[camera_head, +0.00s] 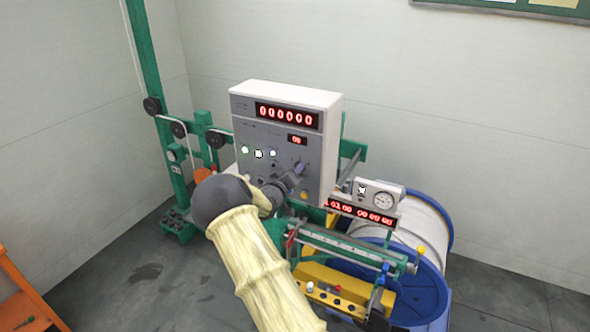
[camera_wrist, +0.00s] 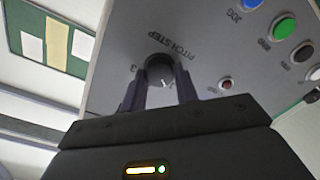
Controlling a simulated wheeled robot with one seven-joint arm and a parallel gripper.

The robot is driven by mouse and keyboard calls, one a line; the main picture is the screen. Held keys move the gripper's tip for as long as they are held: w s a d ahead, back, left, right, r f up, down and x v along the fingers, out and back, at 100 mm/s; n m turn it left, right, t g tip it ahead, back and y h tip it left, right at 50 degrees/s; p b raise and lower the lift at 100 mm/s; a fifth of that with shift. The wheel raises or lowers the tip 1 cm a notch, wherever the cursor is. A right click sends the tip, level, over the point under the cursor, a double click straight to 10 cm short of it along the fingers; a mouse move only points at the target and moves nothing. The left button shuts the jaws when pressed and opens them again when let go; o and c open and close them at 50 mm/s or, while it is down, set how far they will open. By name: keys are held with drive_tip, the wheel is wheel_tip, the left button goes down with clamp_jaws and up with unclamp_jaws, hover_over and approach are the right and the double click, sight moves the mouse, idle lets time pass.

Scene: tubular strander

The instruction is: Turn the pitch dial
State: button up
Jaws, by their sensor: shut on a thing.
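The pitch dial (camera_wrist: 161,72) is a dark round knob with a white pointer mark, under the label PITCH STEP on the grey panel. In the wrist view it sits between the two fingers of my gripper (camera_wrist: 160,88), which is shut on it. In the head view my gripper (camera_head: 297,172) reaches the lower part of the control box (camera_head: 284,125) from the left front. The dial itself is hidden there by the gripper. The digit 3 shows beside the dial in the wrist view; other scale marks are partly hidden by the fingers.
Buttons (camera_wrist: 285,29) in green, blue and red sit near the dial. A small gauge box (camera_head: 377,194) and a red display (camera_head: 360,213) stand to the right, above a white and blue drum (camera_head: 425,232). A green rail (camera_head: 350,246) runs below. A green post (camera_head: 146,60) stands at left.

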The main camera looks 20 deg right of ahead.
drive_tip(key=shift+w+r+n, duration=0.1)
drive_tip(key=shift+n, duration=0.5)
drive_tip(key=o, duration=0.9)
drive_tip(key=shift+o, duration=0.4)
drive_tip(key=shift+w, duration=0.1)
drive_tip(key=b+v, duration=0.6)
drive_tip(key=v, duration=1.1)
drive_tip(key=shift+s+a, duration=0.3)
